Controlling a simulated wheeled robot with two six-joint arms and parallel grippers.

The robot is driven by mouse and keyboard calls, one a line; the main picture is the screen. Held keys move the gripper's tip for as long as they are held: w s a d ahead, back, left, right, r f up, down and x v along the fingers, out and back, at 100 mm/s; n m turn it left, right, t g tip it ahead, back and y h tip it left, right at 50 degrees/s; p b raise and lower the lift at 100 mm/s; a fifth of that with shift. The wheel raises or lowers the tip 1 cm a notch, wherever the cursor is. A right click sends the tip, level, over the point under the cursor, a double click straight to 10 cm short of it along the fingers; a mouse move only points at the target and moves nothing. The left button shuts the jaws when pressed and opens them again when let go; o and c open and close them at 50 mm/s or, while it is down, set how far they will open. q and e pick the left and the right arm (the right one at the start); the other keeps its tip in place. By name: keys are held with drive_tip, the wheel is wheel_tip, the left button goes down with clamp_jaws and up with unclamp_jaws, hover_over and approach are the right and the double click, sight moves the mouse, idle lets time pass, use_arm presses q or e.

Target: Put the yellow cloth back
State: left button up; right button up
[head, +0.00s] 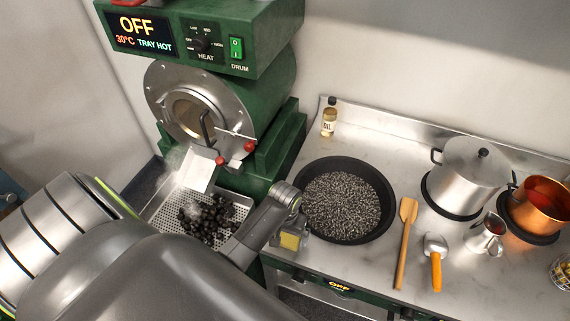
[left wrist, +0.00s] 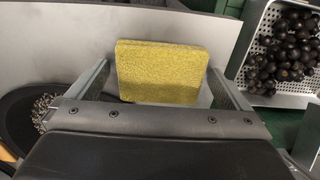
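The yellow cloth (head: 290,241) is a small folded pad near the front left edge of the steel counter, left of and below the black pan. It also shows in the left wrist view (left wrist: 160,72) as a textured rectangle between my fingers. My left gripper (head: 289,233) points down over the cloth. In the left wrist view the gripper (left wrist: 160,66) has its fingers spread, one on each side of the cloth, with narrow gaps. I see no clear grip on it. My right gripper is not in view.
A green roaster (head: 240,90) reads OFF and TRAY HOT; its perforated tray (head: 165,213) holds dark chestnuts. The black pan (head: 384,178) of grey grains is close by. A wooden spatula (head: 405,235), orange-handled scoop (head: 436,265), pot (head: 468,180), jug (head: 486,238) and copper pan (head: 540,205) stand right.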

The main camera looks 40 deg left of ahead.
sight(285, 234)
use_arm(q)
drive_tip(key=shift+r, duration=0.1)
drive_tip(key=shift+w+r, duration=0.1)
drive_tip(key=shift+r, duration=0.5)
wheel_tip(285, 234, up, 11)
drive_tip(key=shift+f, duration=0.15)
idle(0.4)
